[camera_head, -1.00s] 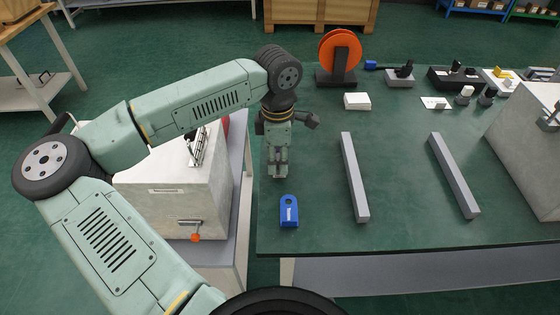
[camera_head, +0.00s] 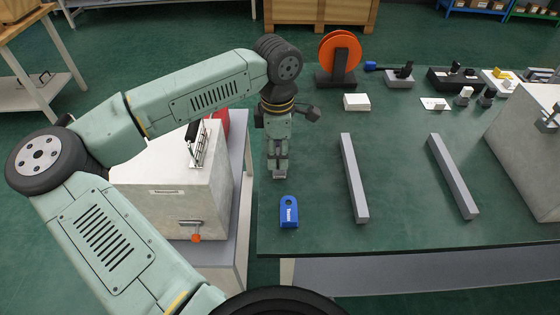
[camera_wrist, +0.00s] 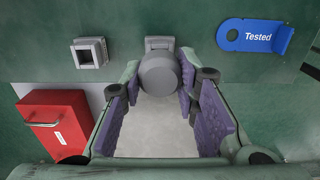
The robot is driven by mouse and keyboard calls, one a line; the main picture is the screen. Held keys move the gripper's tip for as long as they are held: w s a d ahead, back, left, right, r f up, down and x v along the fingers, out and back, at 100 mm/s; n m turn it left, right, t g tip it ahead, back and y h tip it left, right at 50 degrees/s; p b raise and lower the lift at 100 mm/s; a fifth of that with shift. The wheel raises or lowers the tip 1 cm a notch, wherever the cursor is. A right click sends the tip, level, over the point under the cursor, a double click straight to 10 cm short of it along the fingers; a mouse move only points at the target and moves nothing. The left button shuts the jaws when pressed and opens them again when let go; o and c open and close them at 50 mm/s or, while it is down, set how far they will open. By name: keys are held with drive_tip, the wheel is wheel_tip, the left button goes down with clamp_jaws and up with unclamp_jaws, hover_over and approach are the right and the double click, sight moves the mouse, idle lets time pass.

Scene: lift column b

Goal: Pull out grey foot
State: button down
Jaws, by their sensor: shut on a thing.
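The grey foot (camera_wrist: 158,74), a short rounded cylinder, sits between the fingertips in the wrist view. A grey square block (camera_wrist: 160,43) shows just behind it; I cannot tell whether they are joined. My gripper (camera_head: 278,174) points down over the left part of the green table in the head view. In the wrist view its purple-padded fingers (camera_wrist: 158,88) are shut on the grey foot. The foot is too small to make out in the head view, and its far end is hidden.
A blue tag marked Tested (camera_head: 289,212) lies on the green table (camera_head: 320,235). Two grey bars (camera_head: 353,178) (camera_head: 453,175) lie to the right. A grey square socket (camera_wrist: 90,53) and a red box (camera_wrist: 55,120) show in the wrist view. A pale cabinet (camera_head: 175,205) stands left.

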drive_tip(key=shift+r+p, duration=0.4)
drive_tip(key=shift+r, duration=0.95)
